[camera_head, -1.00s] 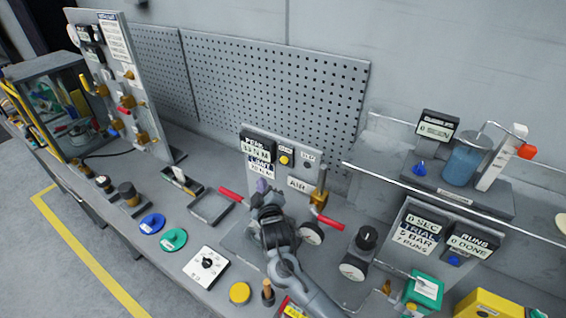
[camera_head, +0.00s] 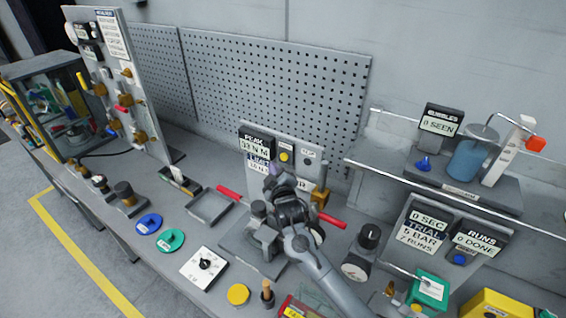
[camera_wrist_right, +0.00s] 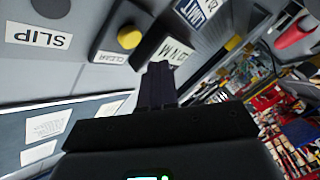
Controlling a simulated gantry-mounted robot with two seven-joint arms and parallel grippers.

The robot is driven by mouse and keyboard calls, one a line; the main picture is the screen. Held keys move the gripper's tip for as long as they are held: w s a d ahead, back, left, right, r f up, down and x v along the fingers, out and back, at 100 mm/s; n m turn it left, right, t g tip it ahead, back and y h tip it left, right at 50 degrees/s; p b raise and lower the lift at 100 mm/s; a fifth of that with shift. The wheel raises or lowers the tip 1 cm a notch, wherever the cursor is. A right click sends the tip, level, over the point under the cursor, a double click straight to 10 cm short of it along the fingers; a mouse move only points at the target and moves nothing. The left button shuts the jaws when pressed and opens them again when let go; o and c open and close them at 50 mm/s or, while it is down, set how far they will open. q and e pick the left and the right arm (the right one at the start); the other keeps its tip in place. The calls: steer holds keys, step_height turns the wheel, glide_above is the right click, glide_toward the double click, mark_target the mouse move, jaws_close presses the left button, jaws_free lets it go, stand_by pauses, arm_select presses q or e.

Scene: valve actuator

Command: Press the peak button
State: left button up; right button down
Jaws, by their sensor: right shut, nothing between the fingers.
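A grey upright panel (camera_head: 315,143) at mid-bench carries a dark PEAK display (camera_head: 257,143) reading about 33 N M. Right of it is a round yellow button (camera_head: 285,157). In the right wrist view this yellow button (camera_wrist_right: 129,37) has a CLEAR label beneath it, beside a display (camera_wrist_right: 178,50) with N M. My right gripper (camera_head: 274,172) is shut and empty, in front of the panel, with its fingertips overlapping its lower part. In the wrist view the dark fingertips (camera_wrist_right: 157,68) point toward the display side, apart from the yellow button in the picture. My left gripper is not in view.
A dark round lamp (camera_head: 307,163), with a SLIP label (camera_wrist_right: 38,35) in the wrist view, sits right of the button. Red handles (camera_head: 232,194) stick out either side of my wrist.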

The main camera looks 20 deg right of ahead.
mark_target(284, 157)
steer(key=shift+w+d, duration=0.65)
steer(key=shift+d, duration=0.3)
stand_by(0.4)
stand_by(0.7)
stand_by(0.5)
steer(key=shift+w+d, duration=0.25)
steer(key=shift+d, duration=0.1)
steer(key=shift+d, duration=0.1)
stand_by(0.4)
